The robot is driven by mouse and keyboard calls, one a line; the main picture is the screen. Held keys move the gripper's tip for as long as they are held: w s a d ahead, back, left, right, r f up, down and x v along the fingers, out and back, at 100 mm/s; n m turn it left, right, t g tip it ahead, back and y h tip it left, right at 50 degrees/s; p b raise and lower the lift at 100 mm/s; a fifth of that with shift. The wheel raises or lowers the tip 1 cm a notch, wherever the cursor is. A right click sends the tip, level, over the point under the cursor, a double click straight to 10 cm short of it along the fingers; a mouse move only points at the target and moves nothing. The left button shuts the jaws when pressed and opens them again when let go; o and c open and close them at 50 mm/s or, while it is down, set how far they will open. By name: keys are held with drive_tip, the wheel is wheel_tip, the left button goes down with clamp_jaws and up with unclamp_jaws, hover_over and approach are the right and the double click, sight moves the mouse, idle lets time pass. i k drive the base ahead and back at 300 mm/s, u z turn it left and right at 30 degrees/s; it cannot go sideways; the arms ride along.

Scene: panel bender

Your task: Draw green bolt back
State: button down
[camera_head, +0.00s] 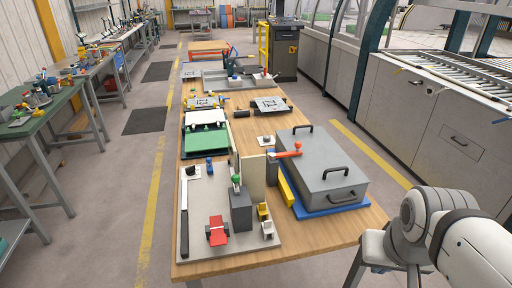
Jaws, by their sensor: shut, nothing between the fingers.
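A small green knob (236,180) shows at the top of a dark grey block (241,212) on the light grey board (196,240) at the near end of the wooden table. It looks like the handle of the green bolt, but the bolt's rod and how far it is drawn are too small to tell. My arm's pale links fill the lower right corner, right of the table. My gripper is out of the picture.
On the board are a red part (217,229), yellow and white pieces and a blue peg (209,166). A green-topped tray (205,141) lies further back.

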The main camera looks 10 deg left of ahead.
sight(235, 178)
drive_tip(key=u, duration=0.25)
drive_tip(key=i, duration=0.9)
drive_tip(key=u, duration=0.65)
